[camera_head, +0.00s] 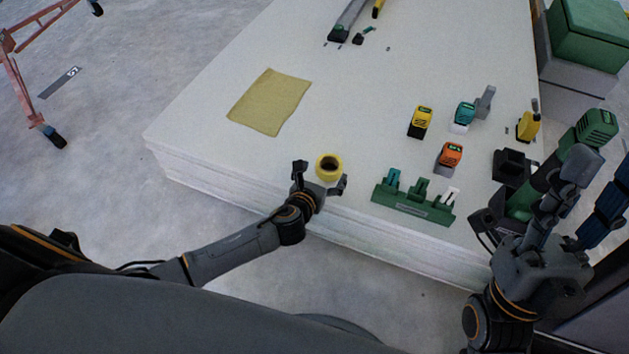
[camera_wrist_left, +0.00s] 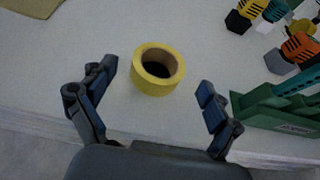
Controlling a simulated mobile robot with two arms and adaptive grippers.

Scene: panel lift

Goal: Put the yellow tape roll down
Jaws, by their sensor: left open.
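The yellow tape roll (camera_head: 328,167) sits on the white panel stack near its front edge, with its dark hole facing up. It also shows in the left wrist view (camera_wrist_left: 158,70). My left gripper (camera_head: 320,183) is open, its fingers spread to either side of the roll; in the left wrist view the fingers (camera_wrist_left: 158,90) show clear gaps to the roll. My right gripper (camera_head: 572,180) is at the right, near a green and black tool; its fingers overlap in view, so its opening is unclear.
A tan sheet (camera_head: 270,101) lies left on the panel stack (camera_head: 340,80). A green rack (camera_head: 413,203) stands right of the roll. Yellow (camera_head: 420,121), teal (camera_head: 464,114) and orange (camera_head: 450,156) tools stand beyond it. Green boxes (camera_head: 590,35) are at the far right.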

